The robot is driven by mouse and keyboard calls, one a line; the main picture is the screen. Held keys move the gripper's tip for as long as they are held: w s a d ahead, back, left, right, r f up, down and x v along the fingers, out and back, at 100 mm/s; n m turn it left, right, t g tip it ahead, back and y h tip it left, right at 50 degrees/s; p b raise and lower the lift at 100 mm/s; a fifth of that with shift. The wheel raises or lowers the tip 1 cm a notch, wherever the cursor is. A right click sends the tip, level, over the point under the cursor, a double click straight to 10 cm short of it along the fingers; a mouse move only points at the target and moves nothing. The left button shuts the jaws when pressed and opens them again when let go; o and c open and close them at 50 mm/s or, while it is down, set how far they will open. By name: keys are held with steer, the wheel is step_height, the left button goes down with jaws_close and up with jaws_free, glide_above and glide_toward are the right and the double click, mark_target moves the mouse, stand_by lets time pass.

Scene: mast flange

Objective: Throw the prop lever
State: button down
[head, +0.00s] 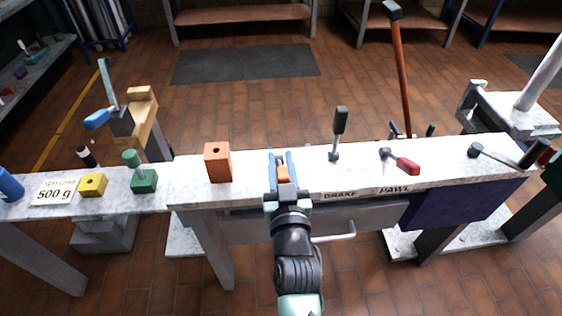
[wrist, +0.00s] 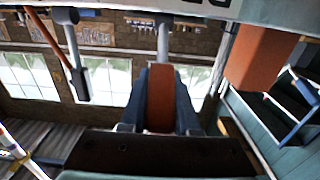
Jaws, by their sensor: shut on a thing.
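My gripper (head: 284,163) is over the bench, left of the label reading BRAKE (head: 341,195). Its two blue fingers are shut on an orange handle (head: 283,174). In the wrist view the orange handle (wrist: 160,98) lies between the fingers, and a grey rod (wrist: 163,42) runs from it toward the bench. It looks like a lever, but its base and any label of its own are hidden in the head view. A black-handled lever (head: 339,122) stands upright to the right. A red-handled lever (head: 405,166) lies low behind the label PAWL (head: 395,189).
An orange block (head: 217,162) with a hole stands left of my gripper. Green (head: 143,178) and yellow (head: 92,185) blocks and a 500 g card (head: 53,191) are farther left. A dark-handled lever (head: 532,155) leans at right. A long brown handle (head: 399,75) rises behind the bench.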

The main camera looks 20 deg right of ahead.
mark_target(280, 164)
steer(key=shift+r+p, duration=0.1)
steer(key=shift+p, duration=0.2)
stand_by(0.6)
